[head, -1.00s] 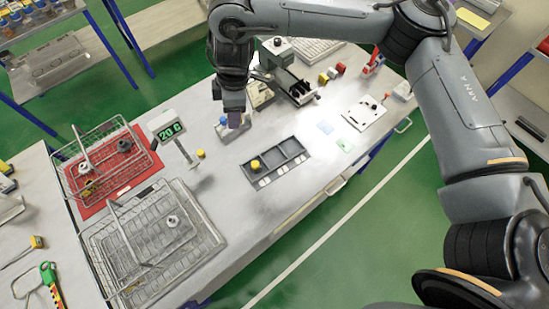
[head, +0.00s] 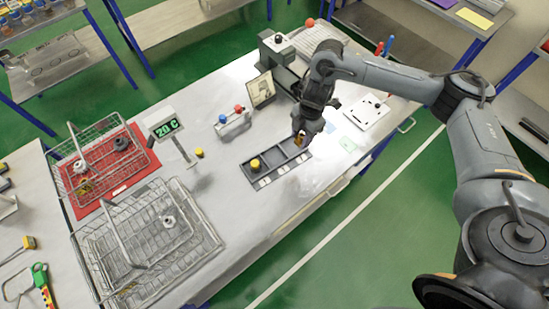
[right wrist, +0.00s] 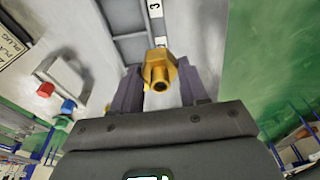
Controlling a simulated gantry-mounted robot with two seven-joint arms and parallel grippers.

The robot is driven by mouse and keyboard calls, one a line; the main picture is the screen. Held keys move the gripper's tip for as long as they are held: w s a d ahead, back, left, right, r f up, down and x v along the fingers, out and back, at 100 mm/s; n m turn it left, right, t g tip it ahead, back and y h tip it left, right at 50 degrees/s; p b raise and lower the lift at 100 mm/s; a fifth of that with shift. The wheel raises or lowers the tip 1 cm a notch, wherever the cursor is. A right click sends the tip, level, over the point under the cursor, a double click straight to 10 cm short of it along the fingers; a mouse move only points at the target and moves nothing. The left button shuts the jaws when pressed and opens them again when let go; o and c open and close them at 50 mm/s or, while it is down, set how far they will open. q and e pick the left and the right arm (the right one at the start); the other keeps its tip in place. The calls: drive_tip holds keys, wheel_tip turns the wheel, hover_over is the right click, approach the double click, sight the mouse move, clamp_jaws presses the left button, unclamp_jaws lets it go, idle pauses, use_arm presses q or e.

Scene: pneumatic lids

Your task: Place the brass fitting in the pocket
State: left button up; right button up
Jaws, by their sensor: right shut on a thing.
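My right gripper (head: 302,132) is shut on the brass fitting (head: 298,140), at the right end of the grey tray (head: 245,170). In the right wrist view the brass fitting (right wrist: 160,72) sits between the two fingers of the gripper (right wrist: 160,88), its round open end facing the camera. Behind it are the tray's grey pockets (right wrist: 131,20) and a white label with a 3 (right wrist: 155,9). Whether the fitting touches the tray cannot be told. A yellow round piece (head: 254,164) stands in the tray's left pocket. My left gripper is not in view.
A 20 C display (head: 164,128), a small yellow piece (head: 199,153) and wire baskets (head: 145,245) are farther left. A white plate (head: 366,112) lies to the right. The bench front is clear.

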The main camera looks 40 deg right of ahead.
wheel_tip(320, 180, down, 2)
drive_tip(key=s+d, duration=0.1)
drive_tip(key=s, duration=0.1)
drive_tip(key=b, duration=0.1)
hover_over(273, 158)
drive_tip(key=f, duration=0.7)
drive_tip(key=shift+s+d+f, duration=0.1)
drive_tip(key=shift+d+f, duration=0.15)
drive_tip(key=shift+f, duration=2.15)
drive_tip(key=shift+f, duration=0.1)
drive_tip(key=o, duration=0.9)
drive_tip(key=shift+o, duration=0.2)
